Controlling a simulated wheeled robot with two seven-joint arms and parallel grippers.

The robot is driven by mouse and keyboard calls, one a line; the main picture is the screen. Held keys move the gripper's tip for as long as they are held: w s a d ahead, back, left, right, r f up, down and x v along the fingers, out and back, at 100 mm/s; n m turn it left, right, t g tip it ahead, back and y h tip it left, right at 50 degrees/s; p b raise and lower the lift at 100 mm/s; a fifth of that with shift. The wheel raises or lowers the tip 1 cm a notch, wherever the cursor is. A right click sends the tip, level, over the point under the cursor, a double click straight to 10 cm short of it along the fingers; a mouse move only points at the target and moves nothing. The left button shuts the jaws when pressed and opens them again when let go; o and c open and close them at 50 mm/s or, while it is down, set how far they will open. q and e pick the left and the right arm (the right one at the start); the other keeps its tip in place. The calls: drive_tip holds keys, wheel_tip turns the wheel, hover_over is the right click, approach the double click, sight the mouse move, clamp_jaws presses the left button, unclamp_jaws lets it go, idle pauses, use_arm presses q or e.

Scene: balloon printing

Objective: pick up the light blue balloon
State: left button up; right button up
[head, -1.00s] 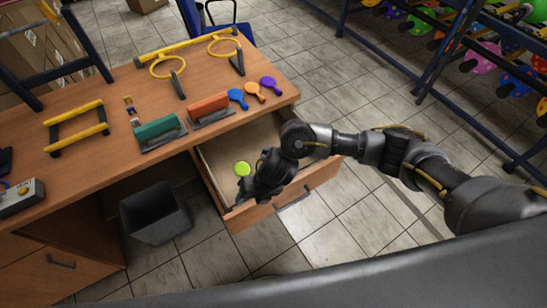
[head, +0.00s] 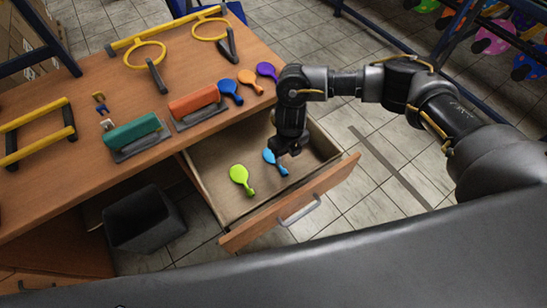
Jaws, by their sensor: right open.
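The light blue balloon (head: 269,156) lies flat in the open drawer (head: 217,205), right of a lime green balloon (head: 240,177). My right gripper (head: 288,150) points down into the drawer at the light blue balloon's right side and hides part of it. Its jaws are open. I cannot tell whether the fingers touch the balloon. My left gripper is not in view.
On the desk (head: 85,182) above the drawer lie a blue balloon (head: 230,91), an orange balloon (head: 250,81) and a purple balloon (head: 267,71). Green (head: 133,134) and orange (head: 194,103) blocks sit beside them. A dark bin (head: 143,220) stands left of the drawer.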

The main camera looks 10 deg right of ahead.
drive_tip(key=f, duration=0.1)
hover_over(283, 170)
drive_tip(key=f, duration=0.4)
drive_tip(key=shift+s+d+f, duration=0.15)
drive_tip(key=shift+d+f, duration=0.15)
drive_tip(key=shift+f, duration=0.45)
drive_tip(key=shift+f+p, duration=0.3)
drive_tip(key=shift+p, duration=0.05)
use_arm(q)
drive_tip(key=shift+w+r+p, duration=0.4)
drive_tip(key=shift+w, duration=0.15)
use_arm(e)
drive_tip(key=shift+a+f, duration=0.15)
drive_tip(key=shift+f, duration=1)
drive_tip(key=shift+a+f, duration=0.1)
drive_tip(key=shift+f, duration=1.05)
drive_tip(key=c, duration=0.9)
